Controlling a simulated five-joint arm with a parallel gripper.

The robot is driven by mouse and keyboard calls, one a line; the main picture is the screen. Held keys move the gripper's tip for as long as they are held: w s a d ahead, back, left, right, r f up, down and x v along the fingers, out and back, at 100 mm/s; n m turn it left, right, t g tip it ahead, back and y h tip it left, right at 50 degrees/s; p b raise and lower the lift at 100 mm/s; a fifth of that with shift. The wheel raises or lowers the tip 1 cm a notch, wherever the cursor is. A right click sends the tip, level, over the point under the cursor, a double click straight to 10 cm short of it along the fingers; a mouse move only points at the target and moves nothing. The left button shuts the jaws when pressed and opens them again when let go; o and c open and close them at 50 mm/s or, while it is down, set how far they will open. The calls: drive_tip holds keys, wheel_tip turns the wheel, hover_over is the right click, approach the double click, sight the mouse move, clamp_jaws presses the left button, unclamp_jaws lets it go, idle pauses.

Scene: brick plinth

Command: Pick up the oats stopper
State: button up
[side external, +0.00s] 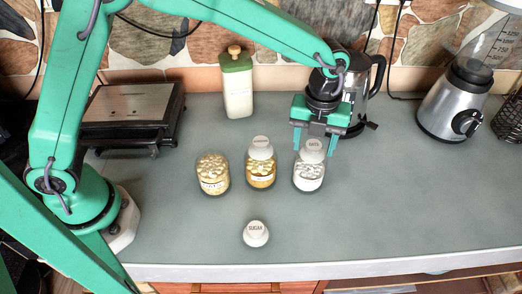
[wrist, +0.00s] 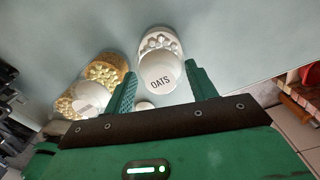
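The oats stopper (side external: 313,150), white and round and marked OATS, sits on top of the right-hand glass jar (side external: 308,176), which holds white pieces. In the wrist view the stopper (wrist: 160,76) shows between and slightly beyond my fingertips. My gripper (side external: 313,148) is open, with one finger to each side of the stopper. I cannot tell whether either finger touches it. In the wrist view the fingers of my gripper (wrist: 160,78) are well apart, with the right one close to the stopper's edge.
A middle jar (side external: 261,174) with a white stopper (side external: 261,147) and an unstoppered left jar (side external: 213,180) stand beside it. A stopper marked SUGAR (side external: 256,233) lies in front. A kettle (side external: 365,90), green-topped bottle (side external: 237,88), grill (side external: 132,108) and blender (side external: 457,100) stand behind. The front right counter is clear.

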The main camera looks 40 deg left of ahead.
sight(314, 144)
drive_tip(key=shift+r, duration=0.2)
drive_tip(key=shift+r, duration=0.65)
wheel_tip(314, 144, up, 2)
drive_tip(key=shift+r, duration=0.15)
drive_tip(key=s+d+r, duration=0.1)
drive_tip(key=s+r, duration=0.1)
drive_tip(key=s, duration=0.1)
drive_tip(key=s+d+r, duration=0.2)
drive_tip(key=s, duration=0.2)
drive_tip(key=s+d+r, duration=0.2)
drive_tip(key=s+r, duration=0.1)
drive_tip(key=shift+s+d, duration=0.15)
drive_tip(key=shift+d, duration=0.1)
drive_tip(key=shift+a, duration=0.1)
drive_tip(key=s+a+f+n, duration=0.1)
drive_tip(key=s+a+n, duration=0.1)
drive_tip(key=a, duration=0.5)
drive_tip(key=s+a+f+n, duration=0.1)
drive_tip(key=s+a+n, duration=0.1)
drive_tip(key=a, duration=0.5)
drive_tip(key=s+a+f+n, duration=0.1)
drive_tip(key=s+a+n, duration=0.1)
drive_tip(key=a, duration=0.5)
drive_tip(key=shift+f, duration=0.1)
